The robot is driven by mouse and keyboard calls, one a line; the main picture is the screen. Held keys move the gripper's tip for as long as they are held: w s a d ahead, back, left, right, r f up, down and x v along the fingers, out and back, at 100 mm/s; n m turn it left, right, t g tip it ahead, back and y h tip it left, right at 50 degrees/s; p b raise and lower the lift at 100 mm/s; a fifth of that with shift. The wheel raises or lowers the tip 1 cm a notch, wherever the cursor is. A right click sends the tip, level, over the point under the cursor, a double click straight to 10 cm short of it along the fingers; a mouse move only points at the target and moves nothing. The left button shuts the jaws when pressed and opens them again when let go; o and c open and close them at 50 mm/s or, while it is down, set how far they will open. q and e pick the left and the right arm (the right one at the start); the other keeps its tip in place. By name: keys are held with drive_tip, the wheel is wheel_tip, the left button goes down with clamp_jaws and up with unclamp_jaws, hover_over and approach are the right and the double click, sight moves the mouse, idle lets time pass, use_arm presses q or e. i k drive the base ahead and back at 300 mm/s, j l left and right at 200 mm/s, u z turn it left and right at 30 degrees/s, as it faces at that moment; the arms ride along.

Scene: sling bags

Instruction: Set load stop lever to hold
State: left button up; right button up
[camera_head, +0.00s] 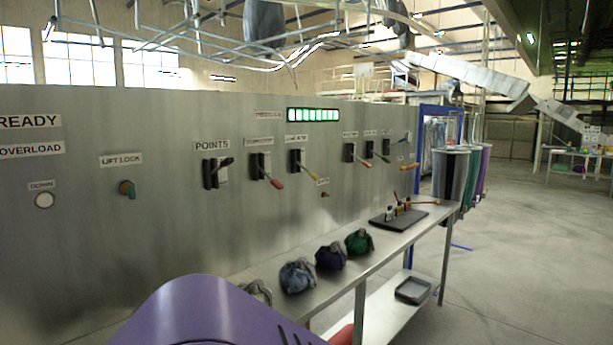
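A grey metal control panel (120,260) carries several levers under small labels. I cannot read which label says load stop. One lever with a red tip (276,184) and one with a yellow tip (312,175) hang down to the right from black slots near the middle. Farther right are smaller levers, one red-tipped (363,160) and one green-tipped (384,158), and an orange handle (409,166) at the panel's right end. A black lever (222,164) sits under the POINTS label. Neither of my grippers is in view.
A long metal bench (345,271) runs below the panel, with several tied bags such as the blue one (298,276) and a dark tray (383,221). Hanging bags (451,172) stand beyond its far end. The floor (530,270) at right is clear.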

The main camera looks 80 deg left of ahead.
sight(313, 175)
drive_tip(key=i+j+u, duration=0.1)
drive_tip(key=u, duration=0.4)
drive_tip(key=i+j+u, duration=0.15)
drive_tip(key=u, duration=0.3)
drive_tip(key=i+u, duration=0.15)
drive_tip(key=u, duration=0.35)
drive_tip(key=i, duration=5)
drive_tip(key=i+z, duration=0.1)
drive_tip(key=i, duration=0.7)
drive_tip(key=i+j+z, duration=0.1)
drive_tip(key=i, duration=0.65)
drive_tip(key=i+j+z, duration=0.1)
drive_tip(key=z, duration=5.2)
